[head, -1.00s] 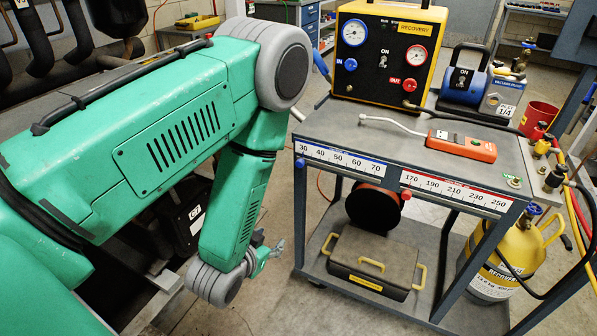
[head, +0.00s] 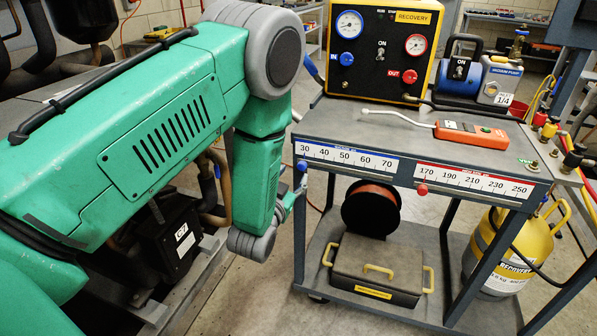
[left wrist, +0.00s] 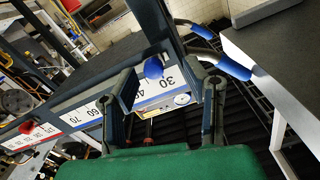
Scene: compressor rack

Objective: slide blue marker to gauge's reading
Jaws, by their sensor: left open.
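The blue marker (head: 302,166) is a round knob at the left end of the blue-edged scale (head: 347,158), just below the 30. The blue-rimmed gauge (head: 349,24) is on the black recovery unit; its exact reading is too small to tell. My left gripper (head: 291,198) is by the cart's front left corner, just below the marker. In the left wrist view, the open fingers of my left gripper (left wrist: 168,92) stand either side of the blue marker (left wrist: 153,68), which shows between and beyond their tips. I cannot tell any contact. My right gripper is out of view.
A red marker (head: 422,189) sits at the left of the red-edged scale (head: 473,181). An orange detector (head: 470,133) lies on the cart top. A hose reel (head: 371,208), a grey case (head: 375,268) and a yellow cylinder (head: 508,250) are below. Blue-ended bars (left wrist: 234,69) are beside my right finger.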

